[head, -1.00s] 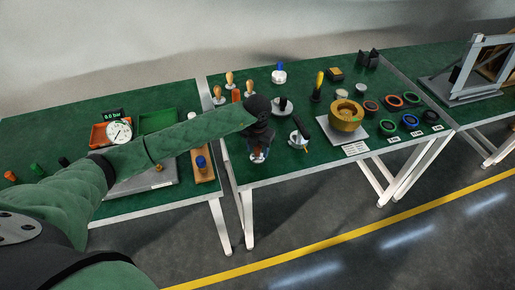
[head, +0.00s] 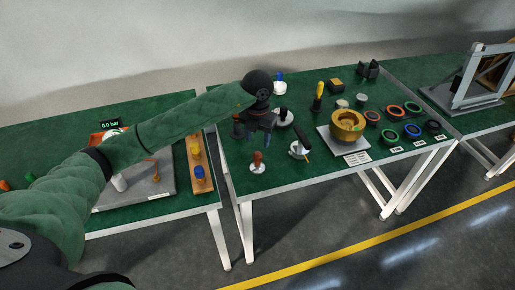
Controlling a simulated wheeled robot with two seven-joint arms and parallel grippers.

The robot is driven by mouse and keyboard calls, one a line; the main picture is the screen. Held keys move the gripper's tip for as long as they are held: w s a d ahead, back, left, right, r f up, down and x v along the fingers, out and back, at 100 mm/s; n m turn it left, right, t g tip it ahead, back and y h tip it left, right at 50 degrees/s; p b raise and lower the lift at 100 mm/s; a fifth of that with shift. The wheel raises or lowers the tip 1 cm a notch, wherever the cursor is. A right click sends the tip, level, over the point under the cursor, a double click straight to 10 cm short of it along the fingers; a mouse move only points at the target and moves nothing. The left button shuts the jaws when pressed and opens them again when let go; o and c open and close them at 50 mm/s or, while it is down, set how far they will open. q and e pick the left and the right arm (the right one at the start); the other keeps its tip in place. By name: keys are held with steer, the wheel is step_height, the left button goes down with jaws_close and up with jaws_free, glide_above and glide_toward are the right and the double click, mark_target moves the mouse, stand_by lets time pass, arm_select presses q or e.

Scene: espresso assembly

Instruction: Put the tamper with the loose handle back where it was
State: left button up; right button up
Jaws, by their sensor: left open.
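A tamper with a red-brown handle (head: 257,158) and a pale round base stands upright near the front left of the middle table. I cannot tell from here whether its handle is loose. My left gripper (head: 260,141) is open and empty, pointing down just above and behind this tamper, apart from it. A black-handled tool with a white round base (head: 298,149) stands to its right, its handle tilted. Another dark-handled one with a pale base (head: 284,119) is behind, partly hidden by the gripper. My right gripper is not in view.
A wooden bowl-like piece (head: 347,122) on a white plate stands to the right, with several coloured rings (head: 412,131) beyond. A wooden rack (head: 203,185) with yellow and blue pieces is on the left table. My left arm hides part of the back left.

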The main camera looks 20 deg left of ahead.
arm_select(q)
steer(key=shift+r, duration=0.85)
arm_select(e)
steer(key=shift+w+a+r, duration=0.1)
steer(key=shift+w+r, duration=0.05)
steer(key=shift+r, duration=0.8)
arm_select(q)
steer(key=shift+d, duration=0.1)
